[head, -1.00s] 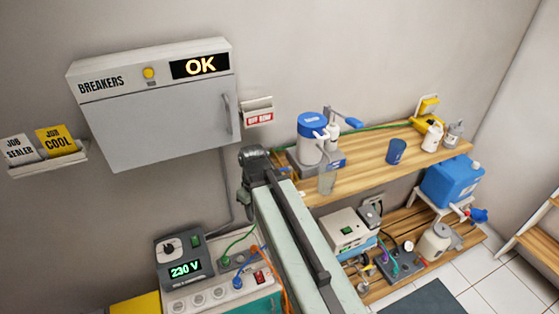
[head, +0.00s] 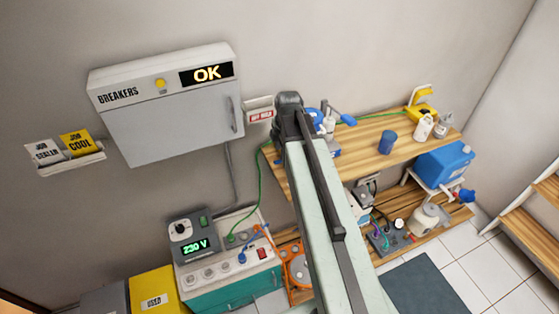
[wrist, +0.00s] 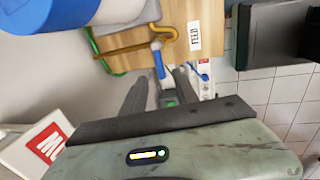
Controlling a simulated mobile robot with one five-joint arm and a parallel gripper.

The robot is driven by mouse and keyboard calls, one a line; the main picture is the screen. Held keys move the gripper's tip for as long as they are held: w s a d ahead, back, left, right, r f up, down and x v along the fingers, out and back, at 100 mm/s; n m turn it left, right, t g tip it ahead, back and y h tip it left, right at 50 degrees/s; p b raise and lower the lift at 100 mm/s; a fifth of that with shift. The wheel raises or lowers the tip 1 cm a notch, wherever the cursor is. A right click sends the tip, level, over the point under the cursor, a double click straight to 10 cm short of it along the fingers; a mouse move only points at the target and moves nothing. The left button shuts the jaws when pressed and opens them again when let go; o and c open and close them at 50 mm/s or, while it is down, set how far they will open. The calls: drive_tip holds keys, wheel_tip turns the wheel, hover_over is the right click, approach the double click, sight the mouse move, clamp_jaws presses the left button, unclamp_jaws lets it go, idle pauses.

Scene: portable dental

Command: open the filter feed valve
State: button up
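In the wrist view, a blue lever (wrist: 157,60) sits on a brass-coloured pipe (wrist: 140,45) beside a white FEED label (wrist: 194,36). My gripper (wrist: 166,88) is open, with its two dark fingers apart. The lever's lower end appears close to the gap between the fingertips; I cannot tell whether they touch. In the head view, a blue lever (head: 347,118) shows at the back of the upper shelf, just right of my arm. My arm partly hides the blue-topped filter unit (head: 314,117), and the gripper itself is not visible there.
The wooden upper shelf (head: 360,150) holds a blue cup (head: 387,141) and white bottles. A blue canister (head: 445,162) stands below right. The breaker box (head: 170,125) hangs at left. A power unit (head: 195,243) reads 230 V. A dark mat (head: 425,285) lies on the floor.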

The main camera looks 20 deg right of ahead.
drive_tip(key=f+b, duration=0.2)
drive_tip(key=f, duration=0.1)
drive_tip(key=w+f+b, duration=0.1)
drive_tip(key=f+b, duration=0.1)
drive_tip(key=shift+f, duration=0.4)
drive_tip(key=shift+r, duration=0.15)
